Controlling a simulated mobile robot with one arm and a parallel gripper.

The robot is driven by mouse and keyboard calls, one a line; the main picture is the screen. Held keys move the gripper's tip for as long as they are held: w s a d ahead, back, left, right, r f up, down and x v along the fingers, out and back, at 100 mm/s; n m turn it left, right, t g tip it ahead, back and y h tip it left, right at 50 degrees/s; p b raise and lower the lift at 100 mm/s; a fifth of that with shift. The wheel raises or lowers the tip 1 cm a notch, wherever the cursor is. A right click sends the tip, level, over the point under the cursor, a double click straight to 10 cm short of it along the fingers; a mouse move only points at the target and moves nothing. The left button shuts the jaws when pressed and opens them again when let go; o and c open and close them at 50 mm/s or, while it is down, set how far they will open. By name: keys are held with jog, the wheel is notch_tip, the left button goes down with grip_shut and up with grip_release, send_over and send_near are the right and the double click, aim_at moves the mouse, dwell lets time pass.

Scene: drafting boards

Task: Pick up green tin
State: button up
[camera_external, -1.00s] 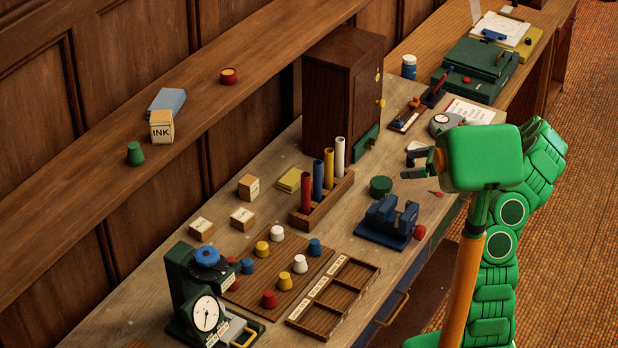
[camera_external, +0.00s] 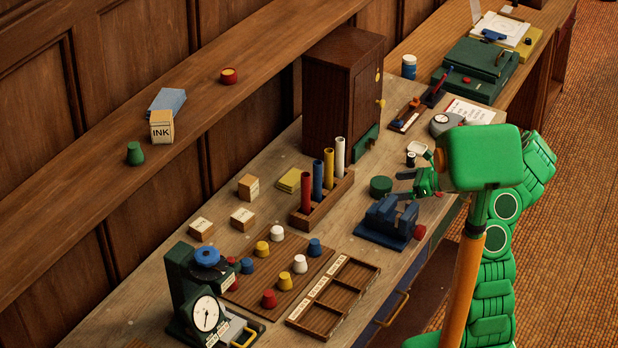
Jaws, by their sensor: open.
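The green tin (camera_external: 381,186) is a short dark green cylinder. My gripper (camera_external: 402,186) is just right of the tin, at about bench-top height in the picture. Its jaws are open and point left towards the tin. The tin is not between them as far as I can see, and whether a fingertip touches it I cannot tell. My green head partly hides the arm behind the gripper.
The blue block (camera_external: 390,219) stands close in front of the tin. The tube rack (camera_external: 321,203) is to its left and the dark wooden cabinet (camera_external: 342,95) behind. A small white-and-black spool (camera_external: 410,159) and a grey dial gauge (camera_external: 445,123) lie behind my gripper.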

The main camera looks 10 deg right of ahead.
aim_at(387, 186)
jog(key=shift+x, duration=2.25)
jog(key=shift+a+r, duration=0.15)
jog(key=c, duration=1.2)
